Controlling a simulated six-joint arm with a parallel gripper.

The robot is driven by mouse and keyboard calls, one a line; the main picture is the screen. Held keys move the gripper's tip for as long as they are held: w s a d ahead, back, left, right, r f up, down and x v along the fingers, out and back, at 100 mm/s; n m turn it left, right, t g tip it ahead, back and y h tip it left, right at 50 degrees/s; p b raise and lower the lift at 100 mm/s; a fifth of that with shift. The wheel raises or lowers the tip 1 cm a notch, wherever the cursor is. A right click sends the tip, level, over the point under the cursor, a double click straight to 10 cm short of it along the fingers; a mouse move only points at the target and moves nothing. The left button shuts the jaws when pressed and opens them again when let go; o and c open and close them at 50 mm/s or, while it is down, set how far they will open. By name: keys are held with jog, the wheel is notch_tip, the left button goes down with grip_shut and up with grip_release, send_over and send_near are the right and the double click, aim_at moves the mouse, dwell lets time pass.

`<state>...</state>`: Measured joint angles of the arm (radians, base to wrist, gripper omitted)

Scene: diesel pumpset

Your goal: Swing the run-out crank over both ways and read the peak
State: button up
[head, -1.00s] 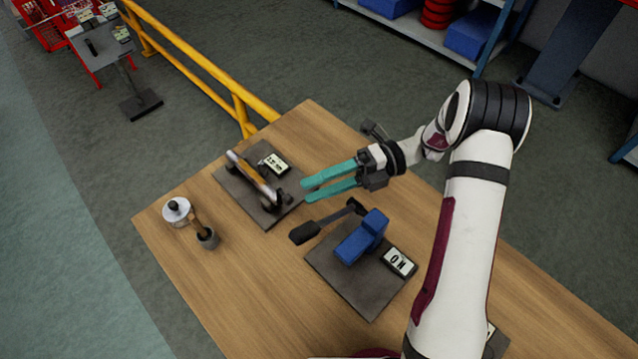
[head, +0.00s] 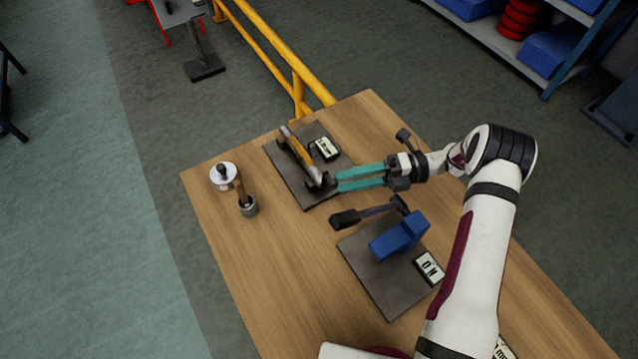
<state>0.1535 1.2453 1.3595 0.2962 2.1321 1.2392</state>
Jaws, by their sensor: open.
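A bar fixture, which looks like the run-out rig, stands on a dark plate (head: 296,192) at the back of the bench. A shiny bar (head: 298,152) lies slantwise over it, with dark supports near its front end. A small readout (head: 325,148) sits beside the bar; its digits are too small to read. My gripper (head: 339,181), with two teal fingers, is open and empty. Its fingertips are close to the bar's front end; I cannot tell whether they touch. The crank handle cannot be told apart clearly there.
A blue block (head: 398,237) with a black-ended lever (head: 345,218) stands on another plate (head: 385,290) in front, with its own display (head: 429,268). A white round pot (head: 222,175) and a brush-like tool in a cup (head: 248,206) stand left. A yellow rail (head: 275,55) runs behind.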

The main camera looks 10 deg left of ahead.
jog(key=x, duration=0.6)
jog(key=shift+s+a, duration=0.2)
jog(key=shift+a, duration=0.1)
grip_shut()
